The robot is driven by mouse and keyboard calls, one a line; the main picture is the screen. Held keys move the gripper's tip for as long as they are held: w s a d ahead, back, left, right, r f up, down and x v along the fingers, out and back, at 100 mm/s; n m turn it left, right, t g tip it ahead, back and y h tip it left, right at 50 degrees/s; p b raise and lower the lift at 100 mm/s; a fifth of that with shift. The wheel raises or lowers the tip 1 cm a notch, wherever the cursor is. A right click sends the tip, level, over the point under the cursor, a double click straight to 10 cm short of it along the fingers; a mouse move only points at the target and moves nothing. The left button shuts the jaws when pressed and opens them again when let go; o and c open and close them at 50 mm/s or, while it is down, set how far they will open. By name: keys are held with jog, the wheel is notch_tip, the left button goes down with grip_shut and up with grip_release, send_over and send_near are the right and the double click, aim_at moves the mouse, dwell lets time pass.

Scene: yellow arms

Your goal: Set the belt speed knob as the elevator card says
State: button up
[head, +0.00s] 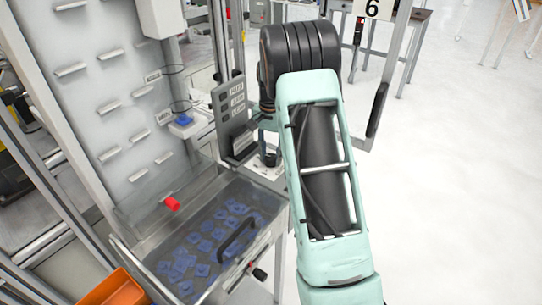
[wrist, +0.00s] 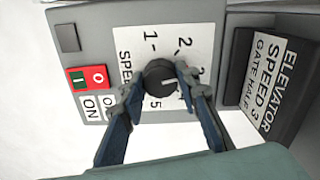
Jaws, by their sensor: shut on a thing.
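In the wrist view, the dark round belt speed knob (wrist: 158,72) sits on a white dial plate (wrist: 130,40) marked SPEED. The numbers 1, 2 and 5 can be read; the others are partly hidden by a finger. A pale mark shows on the knob's right side, but I cannot tell exactly which number it points to. My gripper (wrist: 158,82) is shut on the knob, one finger on each side. The elevator card (wrist: 268,85) to the right reads ELEVATOR, SPEED 3, GATE HALF. In the head view, my arm hides the knob.
A red and green switch (wrist: 88,78) marked ON is left of the dial. Open floor lies right.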

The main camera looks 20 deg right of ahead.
aim_at(271, 156)
jog(key=shift+w+r+m, duration=0.1)
jog(key=shift+m, duration=1)
jog(key=o, duration=1.2)
jog(key=shift+c, duration=0.2)
notch_tip(271, 156, up, 12)
